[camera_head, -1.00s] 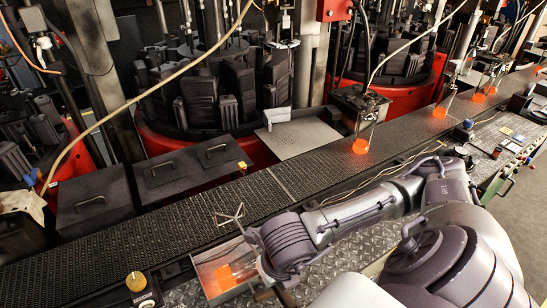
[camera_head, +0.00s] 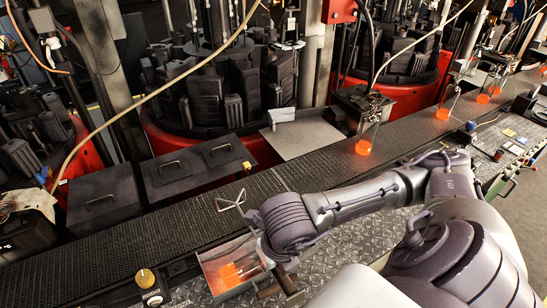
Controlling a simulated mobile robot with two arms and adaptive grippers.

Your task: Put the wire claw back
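The wire claw (camera_head: 231,202) is a thin bent metal wire. My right gripper (camera_head: 278,286) points down below the wrist, by the right end of a metal box. The wrist hides most of its fingers and the grip itself. The wire moves and turns with the wrist, so it appears held in this gripper. A brown rod-like end (camera_head: 268,292) shows below the wrist; I cannot tell whether it is the claw's handle. My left gripper is not in view.
The metal box (camera_head: 212,284) holds a glass bottle with a glowing orange base (camera_head: 232,274). More glowing bottles (camera_head: 364,147) stand along the dark conveyor belt (camera_head: 180,225). A yellow knob (camera_head: 145,278) is at the lower left. Diamond plate (camera_head: 345,240) lies in front of the belt.

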